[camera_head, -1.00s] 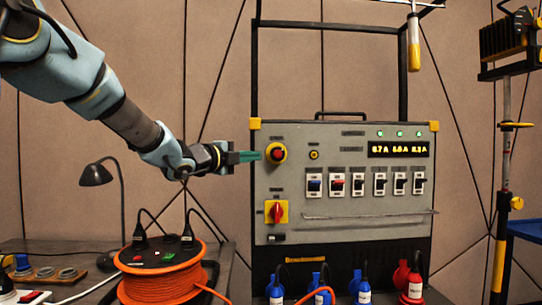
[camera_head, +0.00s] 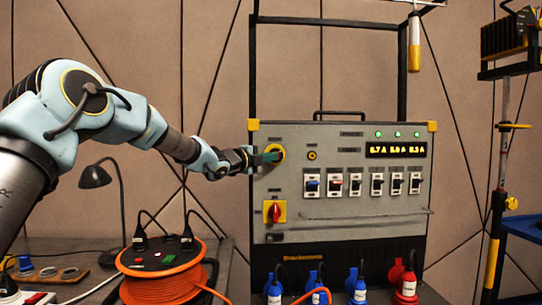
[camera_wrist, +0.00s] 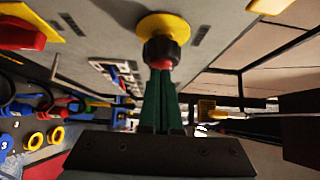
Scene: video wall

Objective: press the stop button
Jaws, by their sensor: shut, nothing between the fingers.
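The stop button is a red cap with a black collar on a round yellow base (camera_head: 279,148), at the upper left of the grey control panel (camera_head: 340,150). In the wrist view its yellow base (camera_wrist: 165,24) and black collar show, with a bit of red at the fingertips. My gripper (camera_head: 274,157) is shut and empty, its green fingers pointing at the button. In the wrist view the fingertips (camera_wrist: 161,70) meet the red cap and appear to touch it. The fingers hide part of the cap, so I cannot tell whether it is pushed in.
A red rotary switch (camera_head: 274,211) on a yellow plate sits lower on the panel. Several rocker switches (camera_head: 355,184) and a lit yellow display (camera_head: 396,150) are to the right. An orange cable reel (camera_head: 163,272) and a black lamp (camera_head: 97,175) stand below my arm.

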